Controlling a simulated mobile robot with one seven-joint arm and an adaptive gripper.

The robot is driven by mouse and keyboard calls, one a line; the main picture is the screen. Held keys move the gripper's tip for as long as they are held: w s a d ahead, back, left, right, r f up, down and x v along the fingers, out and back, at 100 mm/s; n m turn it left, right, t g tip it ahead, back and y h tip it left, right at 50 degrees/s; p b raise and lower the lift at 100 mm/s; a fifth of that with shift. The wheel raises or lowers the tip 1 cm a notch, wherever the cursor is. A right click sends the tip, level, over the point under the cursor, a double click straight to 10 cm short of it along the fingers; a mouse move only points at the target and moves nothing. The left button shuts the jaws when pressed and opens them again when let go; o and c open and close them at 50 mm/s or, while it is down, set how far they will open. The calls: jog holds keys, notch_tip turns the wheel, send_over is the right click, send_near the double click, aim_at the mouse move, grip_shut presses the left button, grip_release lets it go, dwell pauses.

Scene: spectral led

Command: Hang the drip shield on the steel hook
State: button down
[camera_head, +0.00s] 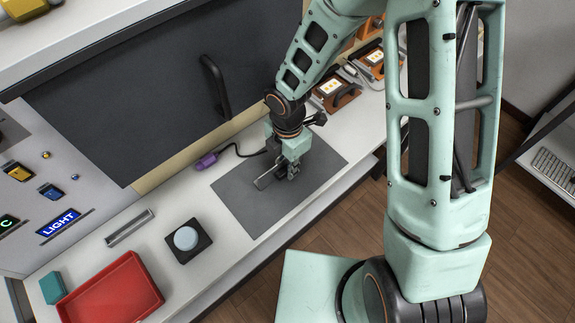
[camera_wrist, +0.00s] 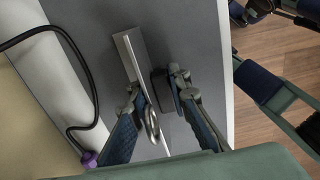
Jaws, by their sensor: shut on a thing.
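My gripper (camera_head: 286,170) is low over the dark grey mat on the counter. In the wrist view its fingers (camera_wrist: 153,90) are on either side of a thin metal piece, which I take to be the drip shield (camera_wrist: 132,60). The piece is long and narrow from here, with a bright edge and a rounded metal loop near the fingers. In the head view the drip shield (camera_head: 267,180) shows as a pale metal shape at the fingers' left. I cannot tell whether it touches the mat. I cannot pick out the steel hook with certainty; the contact is partly hidden by the fingers.
A purple-ended black cable (camera_head: 206,161) lies behind the mat (camera_head: 240,207). A dark panel with a black handle (camera_head: 216,88) stands behind. A metal bar (camera_head: 130,228), a round-topped button box (camera_head: 187,240) and a red tray (camera_head: 112,292) are at left. Orange-trimmed devices (camera_head: 335,93) stand at right.

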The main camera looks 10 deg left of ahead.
jog(key=shift+f, duration=0.1)
jog(key=shift+f, duration=0.15)
jog(key=c, duration=1.8)
grip_release()
